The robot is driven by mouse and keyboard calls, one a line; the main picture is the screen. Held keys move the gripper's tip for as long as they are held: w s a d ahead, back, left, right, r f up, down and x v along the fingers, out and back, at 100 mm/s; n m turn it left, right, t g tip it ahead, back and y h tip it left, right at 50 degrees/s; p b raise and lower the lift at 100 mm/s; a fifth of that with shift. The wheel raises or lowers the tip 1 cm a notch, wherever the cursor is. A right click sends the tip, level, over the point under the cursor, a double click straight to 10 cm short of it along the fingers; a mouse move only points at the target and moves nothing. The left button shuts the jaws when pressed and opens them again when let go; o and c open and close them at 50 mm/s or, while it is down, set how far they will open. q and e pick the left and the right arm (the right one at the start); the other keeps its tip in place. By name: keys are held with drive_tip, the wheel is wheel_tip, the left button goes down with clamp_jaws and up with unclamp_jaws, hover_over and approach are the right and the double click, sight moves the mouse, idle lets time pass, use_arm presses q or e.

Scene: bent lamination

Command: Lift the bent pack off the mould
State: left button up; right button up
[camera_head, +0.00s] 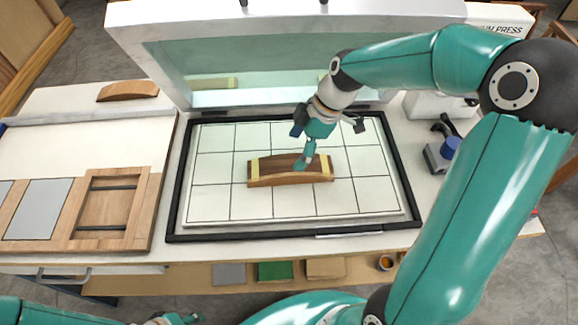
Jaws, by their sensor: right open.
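The bent pack (272,167) is a curved dark-brown strip with yellow bands near both ends, in the middle of the white gridded press bed. A lighter curved wooden edge (290,180) runs along its front; I cannot tell whether this is the mould or part of the pack. My right gripper (304,164) is open and reaches down over the pack's middle, right of centre; I cannot tell whether it touches the pack. The gripper hides part of the pack behind it. My left arm shows at the lower left, with its gripper (178,319) partly cut off by the bottom edge.
The bed (205,205) has a black frame. The raised vacuum press lid (290,20) stands behind it. A curved wooden piece (127,90) lies on the left table, behind a wooden panel frame (75,210). A blue-and-grey tool (440,155) stands at right.

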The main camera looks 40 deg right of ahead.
sight(290, 162)
drive_tip(key=p+x, duration=0.1)
drive_tip(key=x, duration=0.3)
drive_tip(key=shift+f, duration=0.45)
drive_tip(key=shift+w+d, duration=0.1)
drive_tip(key=c, duration=1.3)
drive_tip(key=shift+r, duration=0.15)
